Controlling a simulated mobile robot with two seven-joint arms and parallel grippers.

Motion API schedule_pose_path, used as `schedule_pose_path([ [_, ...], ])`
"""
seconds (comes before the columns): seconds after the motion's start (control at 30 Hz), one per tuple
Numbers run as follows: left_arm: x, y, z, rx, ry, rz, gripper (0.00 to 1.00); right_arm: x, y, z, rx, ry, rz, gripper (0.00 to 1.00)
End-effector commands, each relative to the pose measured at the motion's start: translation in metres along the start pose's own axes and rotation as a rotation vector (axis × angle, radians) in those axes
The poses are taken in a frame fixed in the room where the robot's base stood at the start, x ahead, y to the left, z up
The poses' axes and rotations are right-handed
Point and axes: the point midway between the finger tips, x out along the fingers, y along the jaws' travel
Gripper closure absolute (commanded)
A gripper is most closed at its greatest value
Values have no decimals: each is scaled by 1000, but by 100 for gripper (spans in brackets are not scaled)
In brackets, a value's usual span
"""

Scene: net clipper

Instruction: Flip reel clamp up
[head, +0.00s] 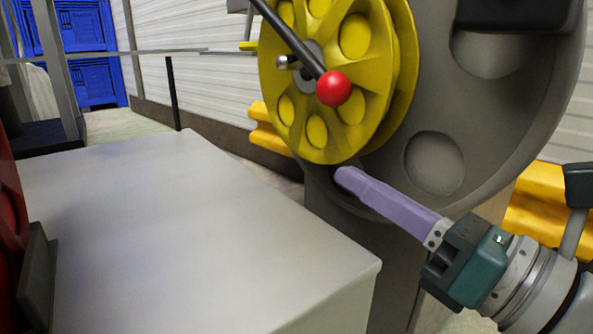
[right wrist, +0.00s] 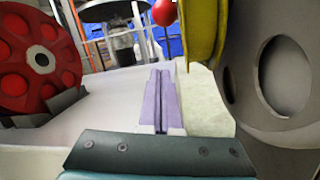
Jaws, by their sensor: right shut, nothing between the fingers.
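The reel clamp appears as a dark lever with a red ball knob (head: 333,88), lying diagonally across the front of the yellow reel (head: 340,45). The knob also shows at the top of the right wrist view (right wrist: 164,12). My right gripper (head: 345,176) has long purple fingers pressed together and holds nothing. Its tips are below the knob, near the lower edge of the yellow reel, apart from the knob. In the right wrist view the shut fingers (right wrist: 160,75) point forward towards the area under the knob. My left gripper is not in view.
A large grey round plate (head: 480,120) with round recesses stands behind the yellow reel. A pale box-like surface (head: 190,220) lies to the left. A red reel (right wrist: 40,55) stands at its left. Yellow corrugated barriers (head: 540,205) and a white wall are behind.

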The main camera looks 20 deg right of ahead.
Motion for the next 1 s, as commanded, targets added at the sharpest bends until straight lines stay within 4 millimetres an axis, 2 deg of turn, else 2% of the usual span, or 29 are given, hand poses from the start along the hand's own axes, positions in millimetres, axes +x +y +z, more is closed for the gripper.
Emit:
schedule_pose_path([
  [0.1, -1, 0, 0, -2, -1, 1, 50, 27, 0, 2, -2, -3, 3, 100],
  [0.33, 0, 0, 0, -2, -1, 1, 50, 75, 0, 1, -2, -2, 1, 100],
  [0.4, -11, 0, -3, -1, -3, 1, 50, 67, 1, 17, -5, 2, -1, 100],
  [0.6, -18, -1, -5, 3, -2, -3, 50, 59, 0, 35, -1, 1, -1, 100],
  [1.0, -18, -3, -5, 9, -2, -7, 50, 57, 0, 38, 0, 0, -1, 100],
])
